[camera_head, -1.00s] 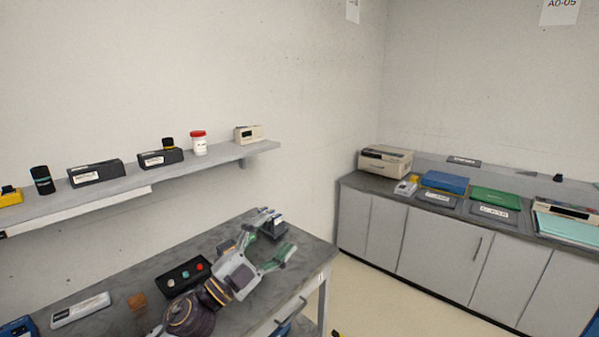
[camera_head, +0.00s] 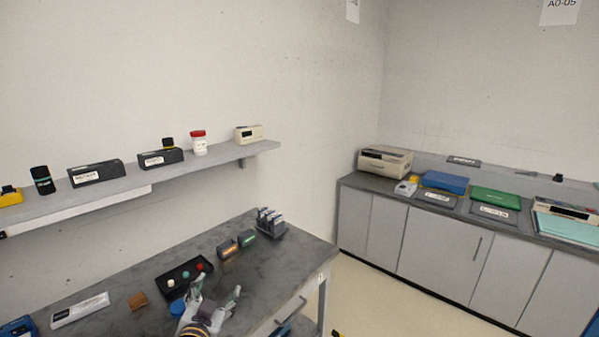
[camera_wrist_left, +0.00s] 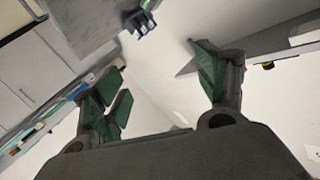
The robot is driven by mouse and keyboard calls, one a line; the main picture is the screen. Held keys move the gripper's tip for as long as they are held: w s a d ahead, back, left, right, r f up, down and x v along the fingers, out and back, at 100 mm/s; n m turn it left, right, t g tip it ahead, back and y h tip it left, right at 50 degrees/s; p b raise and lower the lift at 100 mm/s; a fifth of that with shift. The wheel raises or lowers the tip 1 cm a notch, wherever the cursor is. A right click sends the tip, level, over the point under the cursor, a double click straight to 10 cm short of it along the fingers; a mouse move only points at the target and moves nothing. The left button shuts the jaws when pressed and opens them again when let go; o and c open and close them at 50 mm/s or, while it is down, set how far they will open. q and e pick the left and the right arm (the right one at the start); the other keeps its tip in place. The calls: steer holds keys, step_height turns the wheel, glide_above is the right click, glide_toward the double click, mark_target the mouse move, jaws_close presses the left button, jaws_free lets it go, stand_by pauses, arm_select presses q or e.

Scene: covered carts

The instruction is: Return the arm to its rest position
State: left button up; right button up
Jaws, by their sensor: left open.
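My left gripper (camera_head: 216,288) is at the bottom of the head view, over the front edge of the dark grey table (camera_head: 130,270). Its fingers are spread apart with nothing between them. In the left wrist view its green-padded fingers (camera_wrist_left: 160,78) also stand wide apart and empty, with the table at the upper left. Most of my left arm is below the picture. My right gripper does not show.
A black tray with coloured knobs (camera_head: 184,278) lies just behind my left gripper. A blue round thing (camera_head: 177,307) is beside it. Small dark blocks (camera_head: 227,249) and a holder (camera_head: 271,223) stand farther right. A wall shelf (camera_head: 130,187) hangs above the table.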

arm_select(q)
steer(key=s+a+f+n+g, duration=0.1)
steer(key=s+f+n+g, duration=0.1)
steer(key=s+f+g, duration=1.45)
steer(key=s+a+f+t+b, duration=0.1)
steer(key=s+f+t+b, duration=0.2)
steer(key=f, duration=1.7)
steer(key=s+a+f+b, duration=0.15)
steer(key=s+f, duration=0.35)
steer(key=f, duration=1.5)
steer(key=s+a+f+b, duration=0.2)
steer(key=s+a+f, duration=0.1)
steer(key=s+f, duration=0.7)
steer(key=s+a+f+g+b, duration=0.1)
steer(key=s+a+f+b, duration=0.2)
steer(key=s+f, duration=0.8)
step_height(320, 180, down, 4)
steer(key=shift+a+r, duration=0.1)
steer(key=shift+a, duration=0.25)
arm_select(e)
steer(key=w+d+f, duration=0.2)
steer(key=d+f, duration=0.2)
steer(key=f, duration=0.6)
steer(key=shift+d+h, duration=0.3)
